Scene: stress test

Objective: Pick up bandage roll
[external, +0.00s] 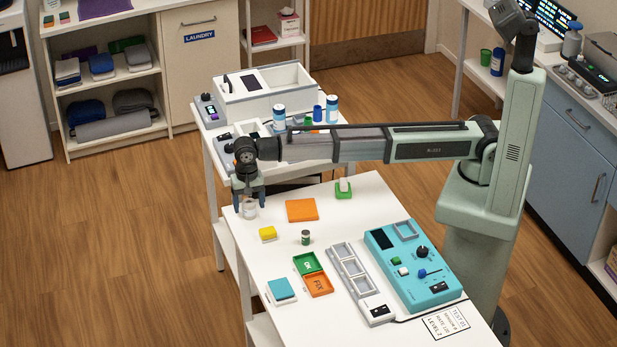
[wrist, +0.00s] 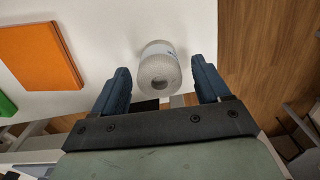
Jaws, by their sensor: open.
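The bandage roll (external: 250,208) is a small white cylinder on the white table, near its far left edge. In the wrist view the bandage roll (wrist: 159,67) shows its round end with a grey core, just ahead of and between the fingertips. My gripper (external: 249,200) points down at the roll. In the wrist view my gripper (wrist: 163,78) has its two blue fingers spread, one on each side, with a visible gap to the roll on both sides. It holds nothing. In the external view the fingers partly hide the top of the roll.
An orange pad (external: 301,210) lies right of the roll. A second table (external: 213,118) with bottles stands behind. The table edge is close to the roll.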

